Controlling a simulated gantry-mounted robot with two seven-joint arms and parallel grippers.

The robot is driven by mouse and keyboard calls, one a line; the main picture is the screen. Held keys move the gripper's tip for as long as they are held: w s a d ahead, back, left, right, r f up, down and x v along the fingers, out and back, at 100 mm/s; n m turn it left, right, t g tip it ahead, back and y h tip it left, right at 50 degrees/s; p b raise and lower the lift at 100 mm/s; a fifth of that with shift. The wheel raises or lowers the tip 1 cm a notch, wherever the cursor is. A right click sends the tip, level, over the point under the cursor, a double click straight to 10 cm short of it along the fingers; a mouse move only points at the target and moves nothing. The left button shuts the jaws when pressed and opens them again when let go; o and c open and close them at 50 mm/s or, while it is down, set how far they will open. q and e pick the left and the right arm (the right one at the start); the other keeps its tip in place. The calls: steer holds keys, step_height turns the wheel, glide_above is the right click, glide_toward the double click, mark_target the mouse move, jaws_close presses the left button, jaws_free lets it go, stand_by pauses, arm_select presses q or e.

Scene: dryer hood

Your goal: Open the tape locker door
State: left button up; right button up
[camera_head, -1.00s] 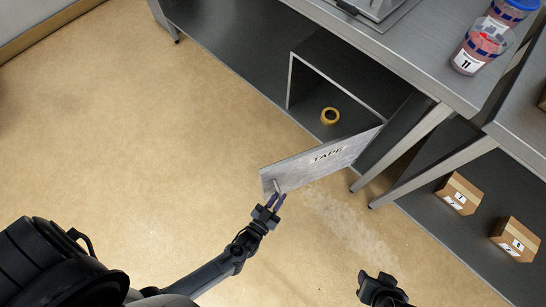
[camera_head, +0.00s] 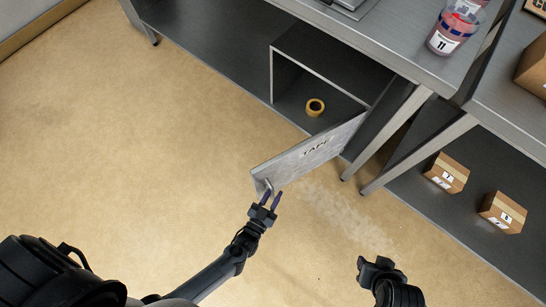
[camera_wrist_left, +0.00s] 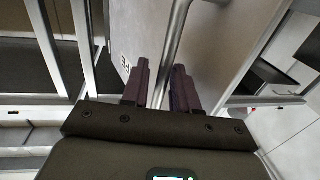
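The tape locker (camera_head: 319,49) is an open-fronted grey box under the bench, with a yellow tape roll (camera_head: 315,107) inside. Its grey door (camera_head: 318,150), lettered TAPE, stands swung out from the locker. A metal bar handle (camera_head: 267,185) is near the door's free end; it also shows in the left wrist view (camera_wrist_left: 177,32). My left gripper (camera_head: 271,197) is at the handle, its purple fingers apart. In the left wrist view the bar runs between these fingers (camera_wrist_left: 160,85); firm contact is not clear. My right gripper (camera_head: 377,262) is low, away from the door, its finger state unclear.
Metal bench legs (camera_head: 388,130) stand right of the door. Boxes (camera_head: 446,172) sit on the lower right shelf, and a labelled tub (camera_head: 446,40) is on the bench top. The floor (camera_head: 170,150) left of the door is clear.

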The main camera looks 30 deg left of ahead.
arm_select(q)
steer(key=s+p, duration=0.2)
steer(key=s, duration=0.8)
steer(key=shift+s+a+p, duration=0.15)
steer(key=shift+s+p, duration=0.2)
steer(key=shift+s, duration=0.05)
steer(key=shift+c, duration=0.2)
